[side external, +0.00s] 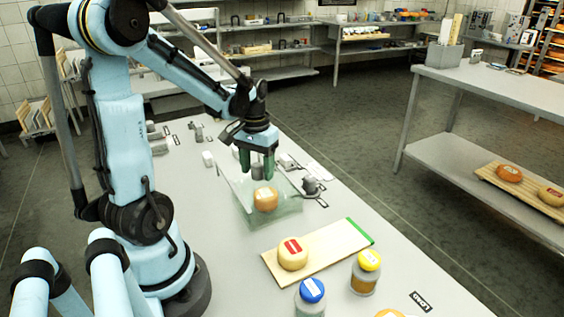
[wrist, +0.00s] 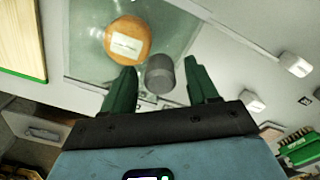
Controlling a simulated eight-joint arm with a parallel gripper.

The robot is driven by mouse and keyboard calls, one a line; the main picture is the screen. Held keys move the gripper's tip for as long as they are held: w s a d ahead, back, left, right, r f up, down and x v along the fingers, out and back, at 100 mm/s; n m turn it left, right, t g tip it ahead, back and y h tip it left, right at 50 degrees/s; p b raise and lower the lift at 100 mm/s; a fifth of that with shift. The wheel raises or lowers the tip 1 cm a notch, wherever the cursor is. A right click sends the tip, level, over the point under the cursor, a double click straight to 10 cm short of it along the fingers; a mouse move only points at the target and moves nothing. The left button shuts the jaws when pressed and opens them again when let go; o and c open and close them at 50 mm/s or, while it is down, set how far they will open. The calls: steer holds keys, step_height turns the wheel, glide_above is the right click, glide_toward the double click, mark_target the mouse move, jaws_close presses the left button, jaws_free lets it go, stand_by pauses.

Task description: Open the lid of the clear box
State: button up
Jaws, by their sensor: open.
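The clear box (side external: 272,217) stands on the grey table and holds an orange cheese wheel (side external: 265,199) with a pale label. In the wrist view the box (wrist: 85,66) and the cheese wheel (wrist: 127,40) lie at upper left, beyond my fingers. My gripper (side external: 257,172) is open, fingers pointing down, over the back part of the box. A grey cylinder (wrist: 159,74) appears between its green fingertips (wrist: 159,65) in the wrist view. I cannot tell whether the fingers touch it or whether it is fixed to a lid. The lid's edges are hard to make out.
A wooden board (side external: 325,248) with a green end bears a pale cheese wheel (side external: 292,254) in front of the box. A yellow-lidded jar (side external: 366,272) and a blue-lidded jar (side external: 311,296) stand nearer. A dark grey knob-like object (side external: 310,185) sits right of the box.

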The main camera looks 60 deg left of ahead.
steer(key=shift+f, duration=0.1)
steer(key=shift+c, duration=0.2)
jaws_close()
steer(key=a, duration=1.2)
steer(key=shift+o, duration=0.2)
jaws_free()
step_height(320, 180, up, 12)
stand_by(0.5)
